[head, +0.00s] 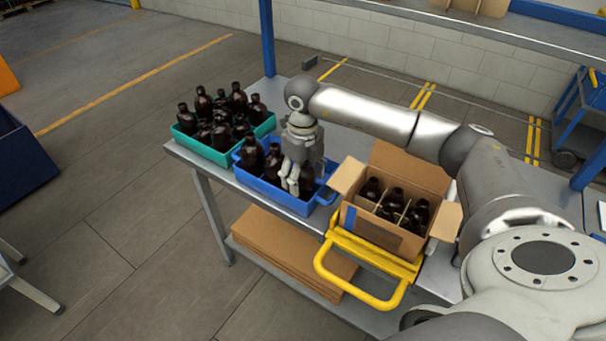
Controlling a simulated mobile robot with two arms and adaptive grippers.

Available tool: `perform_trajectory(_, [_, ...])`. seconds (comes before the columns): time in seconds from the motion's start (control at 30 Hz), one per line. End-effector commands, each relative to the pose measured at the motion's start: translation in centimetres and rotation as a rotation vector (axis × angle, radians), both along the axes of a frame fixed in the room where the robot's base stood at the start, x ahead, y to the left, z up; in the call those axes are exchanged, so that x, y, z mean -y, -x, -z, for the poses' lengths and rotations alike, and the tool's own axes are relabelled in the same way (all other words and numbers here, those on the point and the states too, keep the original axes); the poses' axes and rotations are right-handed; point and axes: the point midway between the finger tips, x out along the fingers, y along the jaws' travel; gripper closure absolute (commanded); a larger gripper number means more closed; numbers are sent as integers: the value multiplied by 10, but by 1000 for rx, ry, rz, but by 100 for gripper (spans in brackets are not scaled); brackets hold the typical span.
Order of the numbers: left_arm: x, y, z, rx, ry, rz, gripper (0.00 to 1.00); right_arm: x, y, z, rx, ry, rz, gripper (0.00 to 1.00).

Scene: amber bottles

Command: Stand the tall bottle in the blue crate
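The blue crate (271,194) stands on the grey metal table, in the middle of the head view. Dark amber bottles stand in its left part, among them one at the back left (251,154) and one nearer the gripper (273,163). My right gripper (291,186) reaches down over the right part of the crate, its fingers pointing down. Another dark bottle (307,181) shows right beside the fingers, partly hidden by them. I cannot tell whether the fingers hold it, or which bottle is the tall one. My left gripper is not in view.
A teal crate (219,156) full of several amber bottles stands left of the blue crate. An open cardboard box (374,226) with dividers and bottles stands to its right, close to my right arm, by a yellow handle (361,287). Flat cardboard (285,252) lies on the lower shelf.

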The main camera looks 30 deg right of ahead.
Motion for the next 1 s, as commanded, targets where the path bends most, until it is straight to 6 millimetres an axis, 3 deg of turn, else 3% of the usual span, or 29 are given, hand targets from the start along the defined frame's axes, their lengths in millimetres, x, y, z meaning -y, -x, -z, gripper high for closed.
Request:
perform_trajectory(0.1, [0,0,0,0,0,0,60,0,0,0,0,0,0,18])
perform_trajectory(0.53, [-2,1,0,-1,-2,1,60,0,0,-7,0,0,0,18])
perform_trajectory(1.0, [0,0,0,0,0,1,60,0,-1,-98,3,-1,0,18])
